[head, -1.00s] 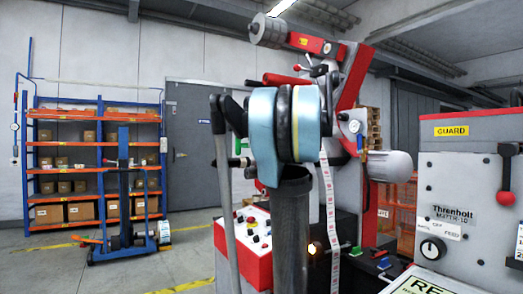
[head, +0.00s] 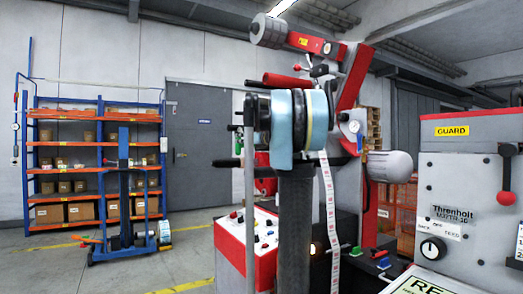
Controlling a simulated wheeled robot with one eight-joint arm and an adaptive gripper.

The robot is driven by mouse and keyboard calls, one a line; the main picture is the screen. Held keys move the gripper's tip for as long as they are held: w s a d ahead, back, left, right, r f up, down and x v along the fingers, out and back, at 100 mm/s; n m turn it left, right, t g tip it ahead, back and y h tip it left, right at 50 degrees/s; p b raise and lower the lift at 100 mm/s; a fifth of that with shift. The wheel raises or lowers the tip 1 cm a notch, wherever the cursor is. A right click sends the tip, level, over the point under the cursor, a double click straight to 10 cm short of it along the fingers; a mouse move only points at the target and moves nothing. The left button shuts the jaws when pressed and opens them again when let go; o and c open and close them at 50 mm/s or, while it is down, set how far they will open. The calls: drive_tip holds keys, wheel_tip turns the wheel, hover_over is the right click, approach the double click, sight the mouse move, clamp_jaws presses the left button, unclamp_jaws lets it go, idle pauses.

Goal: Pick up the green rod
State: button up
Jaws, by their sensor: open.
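A small green piece (head: 238,146) shows just left of my raised arm, beside the grey tube of the arm. It is too small and too covered to tell whether it is the green rod. My arm, with its light blue and black joint on a dark column, stands in the middle of the head view and covers part of the label rewinder (head: 352,80). I cannot make out my gripper's fingers; they seem to be hidden behind the arm.
A white label strip (head: 329,210) hangs right of my arm. A red and white control box (head: 248,250) stands low in front. The grey Threnholt cabinet (head: 465,215) fills the right. A blue and orange shelf (head: 95,165) and a blue lift (head: 124,200) stand left, with open floor before them.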

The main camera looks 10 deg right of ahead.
drive_tip(key=x, duration=0.5)
drive_tip(key=shift+w+a, duration=0.25)
drive_tip(key=shift+w, duration=0.05)
clamp_jaws()
